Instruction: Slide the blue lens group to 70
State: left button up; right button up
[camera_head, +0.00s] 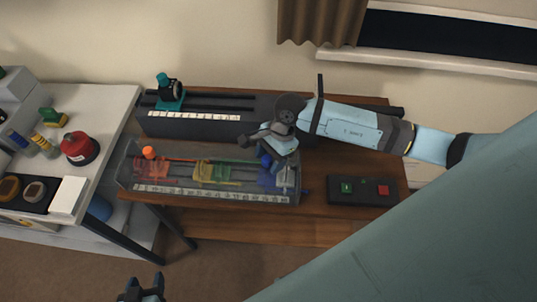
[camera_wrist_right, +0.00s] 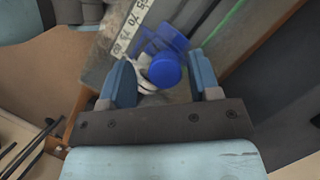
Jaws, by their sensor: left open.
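The blue lens group (camera_head: 268,183) sits near the right end of a clear-sided rail box (camera_head: 124,172), beside a red group (camera_head: 150,171) and a yellow-green group (camera_head: 209,172). In the right wrist view its round blue knob (camera_wrist_right: 165,70) stands on a translucent blue body. A white number scale (camera_head: 200,193) runs along the box's front; 70 is readable on it in the wrist view (camera_wrist_right: 130,25), close to the blue group. My right gripper (camera_wrist_right: 163,78) is open, its fingers on either side of the knob with gaps. My left gripper (camera_head: 140,290) is open and empty, low at the bottom left.
Behind the box is a dark rail bench (camera_head: 195,127) with a teal-mounted lens (camera_head: 170,94). A button box (camera_head: 361,191) with green and red buttons stands to the right. A white side table (camera_head: 105,100) at left holds a red-black jar (camera_head: 80,147).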

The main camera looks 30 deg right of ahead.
jog(key=shift+w+r, duration=0.15)
jog(key=shift+r, duration=0.05)
jog(key=s+b+v, duration=0.1)
jog(key=b+v, duration=0.1)
jog(key=v, duration=1.1)
jog(key=shift+w+r, duration=0.2)
jog(key=shift+w, duration=0.2)
jog(key=shift+d, duration=0.1)
